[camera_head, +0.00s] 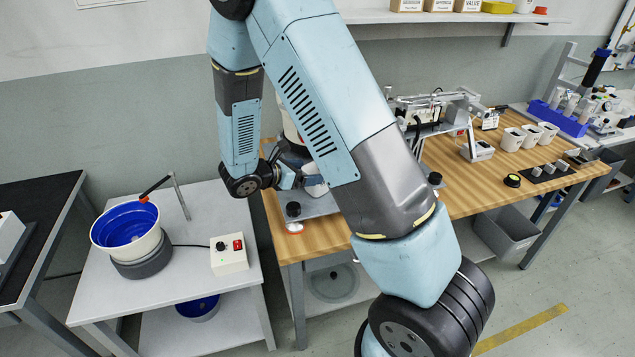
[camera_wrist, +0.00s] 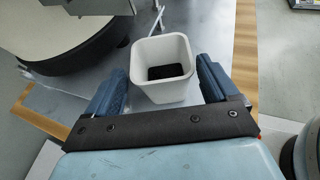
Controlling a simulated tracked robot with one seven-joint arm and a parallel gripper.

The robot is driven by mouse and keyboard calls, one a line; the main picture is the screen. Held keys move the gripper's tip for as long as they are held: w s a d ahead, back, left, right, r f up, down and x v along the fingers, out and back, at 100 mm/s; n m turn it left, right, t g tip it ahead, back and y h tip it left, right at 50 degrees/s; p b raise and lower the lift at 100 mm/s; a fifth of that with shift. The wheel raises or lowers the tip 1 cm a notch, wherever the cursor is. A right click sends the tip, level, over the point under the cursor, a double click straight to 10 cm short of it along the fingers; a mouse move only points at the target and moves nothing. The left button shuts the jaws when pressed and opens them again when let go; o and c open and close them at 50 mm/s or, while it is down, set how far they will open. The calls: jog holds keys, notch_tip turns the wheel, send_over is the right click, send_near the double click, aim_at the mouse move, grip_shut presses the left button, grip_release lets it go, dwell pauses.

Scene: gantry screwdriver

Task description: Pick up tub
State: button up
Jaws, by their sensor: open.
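A white square tub (camera_wrist: 163,68) with dark contents in its bottom stands upright on a grey metal plate (camera_wrist: 135,65) in the wrist view. My gripper (camera_wrist: 160,74) is open, with one blue finger on each side of the tub. Small gaps show between the fingers and the tub walls. In the head view my gripper (camera_head: 288,177) is low over the left end of the wooden workbench. A white part (camera_head: 315,188) beside it is probably the same tub, mostly hidden by my arm.
A large round machine part (camera_wrist: 75,30) stands close behind on the left. In the head view, several white tubs (camera_head: 512,139) and a gantry screwdriver (camera_head: 455,105) are farther right on the wooden bench (camera_head: 470,185). A blue-lined bowl (camera_head: 125,228) stands on the left table.

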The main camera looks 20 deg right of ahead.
aim_at(317, 171)
jog(key=x, duration=0.4)
jog(key=shift+w+d+f, duration=0.1)
jog(key=shift+d+f, duration=0.1)
jog(key=shift+d, duration=0.15)
jog(key=c, duration=1.1)
jog(key=shift+r, duration=0.1)
jog(key=shift+r, duration=0.65)
jog(key=s+a+r, duration=0.1)
jog(key=s+r, duration=0.3)
jog(key=s+a+r, duration=0.1)
jog(key=s+r, duration=0.2)
jog(key=s, duration=0.2)
jog(key=s+a+r, duration=0.1)
jog(key=s+r, duration=0.3)
jog(key=shift+s+r, duration=0.3)
jog(key=shift+s, duration=0.05)
